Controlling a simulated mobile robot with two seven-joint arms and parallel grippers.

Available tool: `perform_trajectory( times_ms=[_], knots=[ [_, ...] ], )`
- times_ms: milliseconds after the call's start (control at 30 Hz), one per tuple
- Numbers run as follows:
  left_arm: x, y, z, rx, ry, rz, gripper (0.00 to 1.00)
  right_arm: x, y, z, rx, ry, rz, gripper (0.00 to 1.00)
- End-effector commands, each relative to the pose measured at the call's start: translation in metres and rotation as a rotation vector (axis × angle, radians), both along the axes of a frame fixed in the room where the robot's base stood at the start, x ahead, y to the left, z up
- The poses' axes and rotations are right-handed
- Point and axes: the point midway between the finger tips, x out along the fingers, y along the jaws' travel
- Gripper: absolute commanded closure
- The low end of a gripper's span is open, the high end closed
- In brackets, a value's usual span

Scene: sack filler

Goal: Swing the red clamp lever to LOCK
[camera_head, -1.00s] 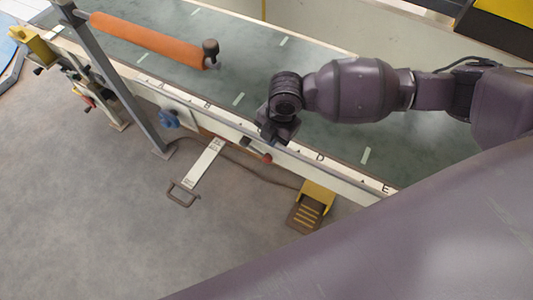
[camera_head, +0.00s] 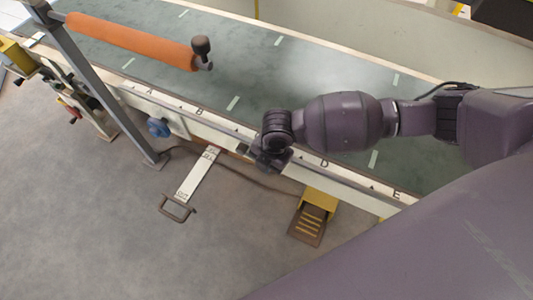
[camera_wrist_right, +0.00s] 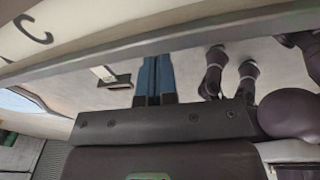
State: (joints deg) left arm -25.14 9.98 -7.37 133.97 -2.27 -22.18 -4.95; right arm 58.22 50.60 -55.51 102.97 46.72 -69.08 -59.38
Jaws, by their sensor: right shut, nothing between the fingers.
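I cannot make out the red clamp lever now; the spot on the rail's front where a red knob showed earlier is covered by my right gripper (camera_head: 268,166). That gripper is at the front edge of the white lettered rail (camera_head: 355,182), left of the letter D. Its fingers are shut with nothing between them. In the right wrist view the shut fingers (camera_wrist_right: 157,80) are bluish and side by side, below the rail's edge, over grey floor. Whether they touch the lever is hidden. My left gripper is not in view.
A white slide plate with a handle (camera_head: 196,176) juts out left of my gripper. A yellow foot pedal (camera_head: 315,212) stands on the floor to the right. A blue knob (camera_head: 159,128), grey post (camera_head: 100,85) and orange roller (camera_head: 130,40) are farther left.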

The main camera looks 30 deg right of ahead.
Motion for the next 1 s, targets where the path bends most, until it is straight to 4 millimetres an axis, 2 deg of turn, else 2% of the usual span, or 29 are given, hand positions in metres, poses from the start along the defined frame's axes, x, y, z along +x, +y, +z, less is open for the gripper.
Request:
perform_trajectory(
  times_ms=[33,200,700,1000],
  knots=[
    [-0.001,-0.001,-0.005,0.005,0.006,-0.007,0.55,0.001,-0.003,-0.013,-0.002,0.01,-0.002,1.0],
    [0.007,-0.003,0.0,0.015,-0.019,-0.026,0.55,0.01,-0.006,-0.023,-0.001,0.003,-0.002,1.0],
    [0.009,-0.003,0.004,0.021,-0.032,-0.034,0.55,0.015,-0.007,-0.024,-0.001,-0.003,-0.001,1.0],
    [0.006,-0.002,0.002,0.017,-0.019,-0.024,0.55,0.014,-0.008,-0.036,0.0,-0.002,0.0,1.0]
  ],
)
